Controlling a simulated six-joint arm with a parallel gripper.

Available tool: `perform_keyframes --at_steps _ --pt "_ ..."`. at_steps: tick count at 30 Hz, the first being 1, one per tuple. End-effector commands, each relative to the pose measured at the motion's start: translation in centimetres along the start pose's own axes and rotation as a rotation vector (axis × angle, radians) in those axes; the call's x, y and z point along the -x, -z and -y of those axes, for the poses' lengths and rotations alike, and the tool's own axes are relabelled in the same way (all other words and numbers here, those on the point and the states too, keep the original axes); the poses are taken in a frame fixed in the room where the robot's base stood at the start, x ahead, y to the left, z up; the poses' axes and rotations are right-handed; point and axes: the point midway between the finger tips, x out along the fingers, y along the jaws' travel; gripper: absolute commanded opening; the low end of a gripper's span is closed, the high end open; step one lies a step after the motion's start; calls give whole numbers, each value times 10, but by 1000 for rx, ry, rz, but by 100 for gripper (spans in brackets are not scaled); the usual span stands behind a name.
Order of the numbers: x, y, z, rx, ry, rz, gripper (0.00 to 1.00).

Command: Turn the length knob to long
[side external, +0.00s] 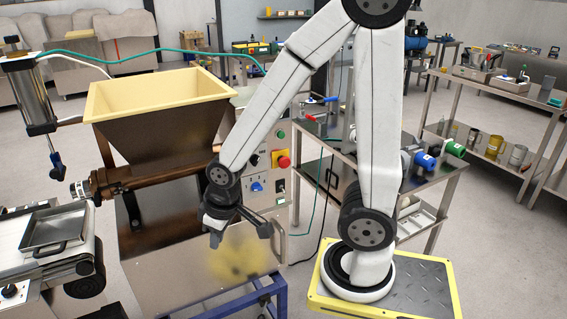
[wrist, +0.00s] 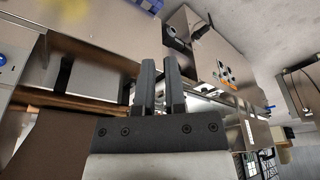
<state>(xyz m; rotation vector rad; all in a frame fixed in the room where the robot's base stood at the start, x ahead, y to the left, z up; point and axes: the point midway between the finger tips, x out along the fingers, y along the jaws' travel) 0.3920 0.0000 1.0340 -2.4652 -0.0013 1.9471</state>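A black knob (side external: 9,291) on a pale dial sits on the front of the conveyor machine at the lower left in the side view. A blue knob (side external: 257,187) is on the control panel beside the hopper machine. I cannot read any label, so I cannot tell which one is the length knob. My gripper (side external: 240,238) hangs above the metal table in front of the panel, apart from both knobs. In the wrist view its two fingers (wrist: 160,62) stand apart with nothing between them. A small panel with dark and orange controls (wrist: 226,75) shows to their right.
The cream-rimmed hopper (side external: 160,95) stands behind and left of my gripper. A red emergency button (side external: 282,160) sticks out of the control panel (side external: 272,205). A metal tray (side external: 55,229) lies on the conveyor machine. Open space lies above the metal table (side external: 165,280).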

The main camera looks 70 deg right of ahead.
Motion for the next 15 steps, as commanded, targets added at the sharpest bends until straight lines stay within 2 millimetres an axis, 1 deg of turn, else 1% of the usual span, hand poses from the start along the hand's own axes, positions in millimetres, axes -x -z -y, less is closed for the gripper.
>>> perform_keyframes --at_steps 4,8,11,12,15 --pt "-1 7 2 1 10 -29 0" --pt "-2 23 4 6 25 -99 0" --pt "-3 43 4 8 28 -183 0" --pt "-2 52 3 9 24 -223 0" --pt "-1 76 -4 7 -5 -328 0"
